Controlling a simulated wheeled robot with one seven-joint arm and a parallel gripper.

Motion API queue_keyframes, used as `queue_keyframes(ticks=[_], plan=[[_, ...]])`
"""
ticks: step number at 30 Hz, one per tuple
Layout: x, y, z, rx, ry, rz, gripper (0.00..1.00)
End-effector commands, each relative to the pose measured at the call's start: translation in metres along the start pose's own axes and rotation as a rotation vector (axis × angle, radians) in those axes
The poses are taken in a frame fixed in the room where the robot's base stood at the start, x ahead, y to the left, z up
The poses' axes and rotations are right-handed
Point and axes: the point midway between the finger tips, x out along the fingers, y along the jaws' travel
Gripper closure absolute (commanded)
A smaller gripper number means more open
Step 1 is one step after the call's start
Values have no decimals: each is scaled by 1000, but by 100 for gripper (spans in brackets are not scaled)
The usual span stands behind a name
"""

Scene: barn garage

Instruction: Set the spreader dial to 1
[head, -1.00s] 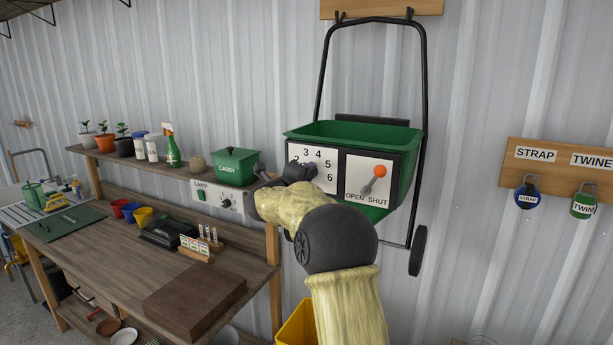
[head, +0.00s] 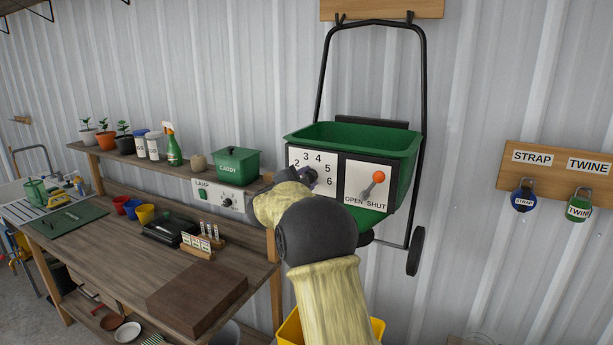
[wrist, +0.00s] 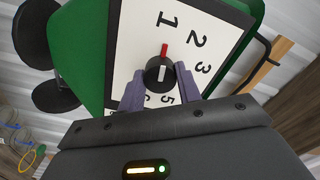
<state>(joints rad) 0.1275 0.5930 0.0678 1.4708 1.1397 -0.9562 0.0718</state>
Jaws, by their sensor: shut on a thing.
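The green spreader (head: 352,136) hangs on the wall by its black frame. Its white dial plate (head: 313,157) shows the numbers 2 to 6 in the head view; my gripper (head: 308,177) covers the lower left. In the wrist view, the black dial knob (wrist: 153,72) sits between the two fingers of my gripper (wrist: 160,85), which is shut on it. The knob's red-tipped pointer (wrist: 164,50) points at the 1 (wrist: 168,19). The 4 is hidden there behind a finger.
The orange-tipped OPEN/SHUT lever (head: 373,184) is close to the right of the dial. The workbench (head: 95,250) with the green caddy (head: 237,166) and lamp panel (head: 222,197) stands to the left. A yellow container (head: 290,332) is below my arm.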

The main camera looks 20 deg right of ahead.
Motion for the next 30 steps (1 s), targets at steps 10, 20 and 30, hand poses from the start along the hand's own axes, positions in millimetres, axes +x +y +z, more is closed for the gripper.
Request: queue_keyframes(ticks=[10, 20, 30], plan=[[-1, 2, 2, -63, -3, 2, 89], [0, 2, 2, -62, -3, 2, 56], [-1, 1, 1, -59, -1, 1, 44]])
